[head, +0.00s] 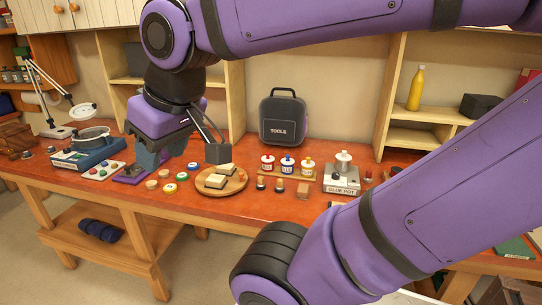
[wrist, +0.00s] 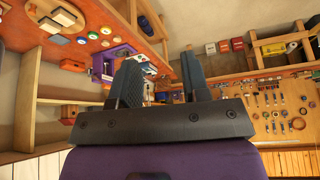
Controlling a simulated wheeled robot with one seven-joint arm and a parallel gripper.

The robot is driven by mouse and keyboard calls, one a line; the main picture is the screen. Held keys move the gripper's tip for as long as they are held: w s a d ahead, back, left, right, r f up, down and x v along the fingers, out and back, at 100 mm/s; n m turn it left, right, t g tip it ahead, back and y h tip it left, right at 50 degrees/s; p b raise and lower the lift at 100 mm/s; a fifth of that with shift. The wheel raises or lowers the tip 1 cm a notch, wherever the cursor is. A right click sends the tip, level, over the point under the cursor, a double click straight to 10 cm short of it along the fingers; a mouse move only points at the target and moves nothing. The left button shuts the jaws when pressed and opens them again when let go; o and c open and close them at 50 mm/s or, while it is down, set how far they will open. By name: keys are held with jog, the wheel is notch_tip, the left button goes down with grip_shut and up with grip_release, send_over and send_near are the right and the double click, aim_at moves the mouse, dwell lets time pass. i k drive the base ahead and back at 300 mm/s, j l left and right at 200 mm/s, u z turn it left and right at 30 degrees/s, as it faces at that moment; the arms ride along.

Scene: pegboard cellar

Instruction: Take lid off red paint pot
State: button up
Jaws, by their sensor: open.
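The red paint pot (head: 267,165) stands upright at the left end of a low wooden rack on the bench, beside a blue pot (head: 287,165) and a yellow pot (head: 308,168). Its top looks red and white; at this size I cannot make out the lid's edge. My gripper (head: 184,156) is above the bench, to the left of the red pot and apart from it. Its two fingers stand wide apart in the wrist view (wrist: 160,72), with nothing held between them. I cannot pick out the red pot in the wrist view.
A round wooden board (head: 238,185) with blocks lies left of the rack. Several small round discs (head: 169,188) lie near the gripper. A glue pot (head: 342,178) stands right of the rack, and a black tools case (head: 283,119) stands behind it. My arm crosses the right foreground.

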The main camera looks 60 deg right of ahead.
aim_at(268, 158)
jog(key=i+j+z, duration=0.1)
jog(key=i+z, duration=0.15)
jog(key=z, duration=0.25)
jog(key=i+j+z, duration=0.15)
jog(key=z, duration=0.35)
jog(key=i+j+z, duration=0.2)
jog(key=z, duration=0.3)
jog(key=i+j+z, duration=0.15)
jog(key=z, duration=0.2)
jog(key=i+j+z, duration=0.1)
jog(key=j+z, duration=0.65)
jog(key=i, duration=0.05)
